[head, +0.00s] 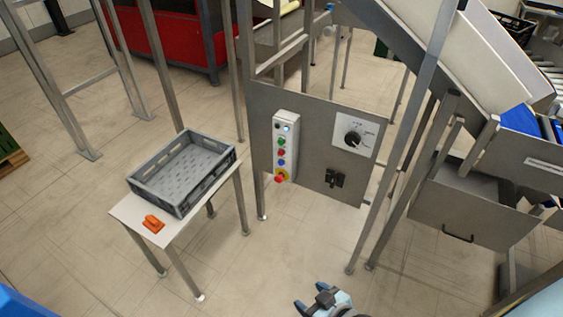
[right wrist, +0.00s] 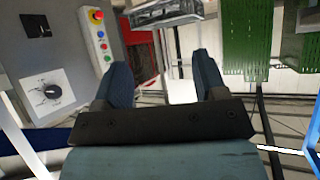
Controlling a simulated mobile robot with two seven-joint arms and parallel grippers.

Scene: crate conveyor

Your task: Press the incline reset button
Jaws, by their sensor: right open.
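A white button box (head: 294,128) is fixed to a grey panel (head: 262,105). It carries a column of small coloured buttons and a red emergency stop on yellow (head: 281,178) at its lower end. Labels are too small to read, so I cannot tell which button is the incline reset. The box also shows in the right wrist view (right wrist: 92,38), upside down at upper left. My right gripper (head: 312,296) is at the bottom of the head view, apart from the panel. In the right wrist view its fingers (right wrist: 165,75) are spread with nothing between them. My left gripper is not in view.
A rotary dial (head: 352,139) and a black switch (head: 335,179) sit on the same panel. A grey crate (head: 150,188) and an orange object (head: 153,223) are on a small stand at left. Metal posts and a conveyor incline (head: 480,60) stand at right. Floor before the panel is clear.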

